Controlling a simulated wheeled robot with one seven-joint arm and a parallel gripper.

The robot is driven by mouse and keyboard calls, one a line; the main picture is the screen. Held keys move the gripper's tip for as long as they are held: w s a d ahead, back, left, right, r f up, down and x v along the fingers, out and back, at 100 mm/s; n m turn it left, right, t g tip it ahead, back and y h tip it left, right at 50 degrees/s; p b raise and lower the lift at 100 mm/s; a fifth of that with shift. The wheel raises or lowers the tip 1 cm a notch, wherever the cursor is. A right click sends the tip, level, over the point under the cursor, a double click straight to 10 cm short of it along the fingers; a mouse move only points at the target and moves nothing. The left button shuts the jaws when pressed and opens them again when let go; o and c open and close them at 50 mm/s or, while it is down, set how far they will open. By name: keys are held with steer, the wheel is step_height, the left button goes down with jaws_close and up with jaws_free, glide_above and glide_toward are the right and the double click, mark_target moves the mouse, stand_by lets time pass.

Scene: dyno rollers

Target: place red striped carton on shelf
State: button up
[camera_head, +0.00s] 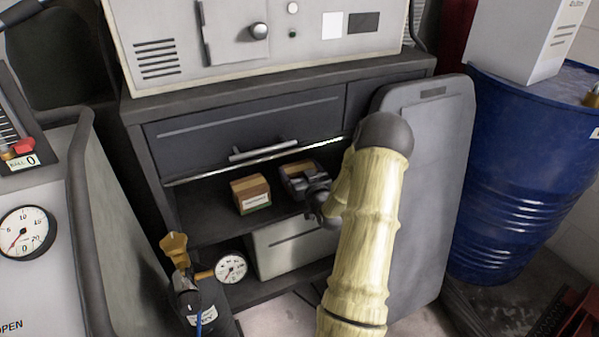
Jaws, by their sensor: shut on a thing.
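My gripper (319,197) is inside the open shelf bay of the dark cabinet, at the end of my pale yellow arm. It is shut on a small dark carton (296,171) with a brownish top, just to its left. Red stripes cannot be made out on this carton, and my gripper and arm hide part of it. The carton is over the shelf (215,228); whether it touches the shelf cannot be told. No other carton with clear red stripes is in view.
A brown carton (251,194) with a white and green label stands on the shelf, close left of the held one. A drawer (245,125) with a bar handle is above. A grey panel (425,190) leans at right, beside a blue drum (520,170).

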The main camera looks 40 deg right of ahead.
steer(key=shift+f, duration=0.25)
steer(key=o, duration=0.9)
steer(key=p+v, duration=0.3)
steer(key=v, duration=1.4)
steer(key=shift+s+a+f+p, duration=0.2)
steer(key=shift+a+p, duration=0.1)
